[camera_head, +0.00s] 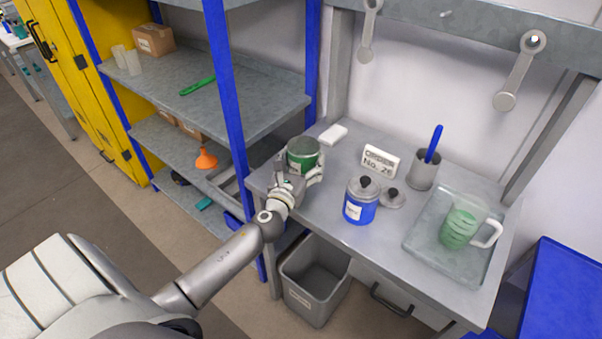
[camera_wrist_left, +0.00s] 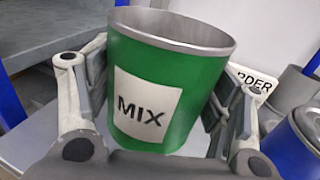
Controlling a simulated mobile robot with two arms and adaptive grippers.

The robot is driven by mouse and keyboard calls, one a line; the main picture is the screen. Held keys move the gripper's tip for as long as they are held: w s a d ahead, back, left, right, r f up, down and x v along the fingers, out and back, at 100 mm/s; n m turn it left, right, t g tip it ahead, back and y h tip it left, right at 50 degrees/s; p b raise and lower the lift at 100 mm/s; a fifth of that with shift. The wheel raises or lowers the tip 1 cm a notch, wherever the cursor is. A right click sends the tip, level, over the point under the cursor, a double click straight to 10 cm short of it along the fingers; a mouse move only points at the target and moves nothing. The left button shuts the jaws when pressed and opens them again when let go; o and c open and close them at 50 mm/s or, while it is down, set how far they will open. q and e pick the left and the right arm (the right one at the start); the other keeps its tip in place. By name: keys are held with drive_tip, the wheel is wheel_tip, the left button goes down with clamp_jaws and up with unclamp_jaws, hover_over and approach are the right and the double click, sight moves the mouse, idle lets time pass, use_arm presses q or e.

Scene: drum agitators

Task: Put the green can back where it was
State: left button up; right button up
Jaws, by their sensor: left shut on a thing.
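The green can (camera_head: 303,152) is an open-topped can at the left end of the metal bench. In the left wrist view the green can (camera_wrist_left: 165,85) has a white label reading MIX and stands nearly upright, slightly tilted in the picture. My left gripper (camera_head: 304,166) is shut on it, with one finger on each side; the fingers also show in the left wrist view (camera_wrist_left: 160,110). I cannot tell whether the can touches the bench top. My right gripper is not in view.
On the bench (camera_head: 325,205) are a blue can (camera_head: 359,207), a loose lid (camera_head: 392,198), an order sign (camera_head: 380,160), a grey cup (camera_head: 423,170) with a blue-handled tool, and a tray (camera_head: 420,240) holding a green-filled jug (camera_head: 461,224). Blue-posted shelves (camera_head: 250,100) stand left. A grey bin (camera_head: 315,280) is below.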

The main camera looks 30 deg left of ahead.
use_arm(q)
drive_tip(key=shift+w+a+f, duration=0.3)
drive_tip(key=shift+f, duration=0.3)
drive_tip(key=f, duration=0.1)
drive_tip(key=f+b, duration=0.2)
drive_tip(key=shift+w+a+f, duration=0.2)
drive_tip(key=shift+w+a, duration=0.05)
drive_tip(key=shift+a, duration=0.05)
drive_tip(key=shift+f+b, duration=0.25)
drive_tip(key=shift+b, duration=0.05)
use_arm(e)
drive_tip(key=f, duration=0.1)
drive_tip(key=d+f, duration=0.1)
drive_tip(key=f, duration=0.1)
use_arm(q)
drive_tip(key=shift+f, duration=0.2)
drive_tip(key=o, duration=1.4)
drive_tip(key=shift+c, duration=0.2)
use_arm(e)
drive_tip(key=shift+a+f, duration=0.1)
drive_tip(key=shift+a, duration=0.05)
use_arm(q)
drive_tip(key=shift+r, duration=0.15)
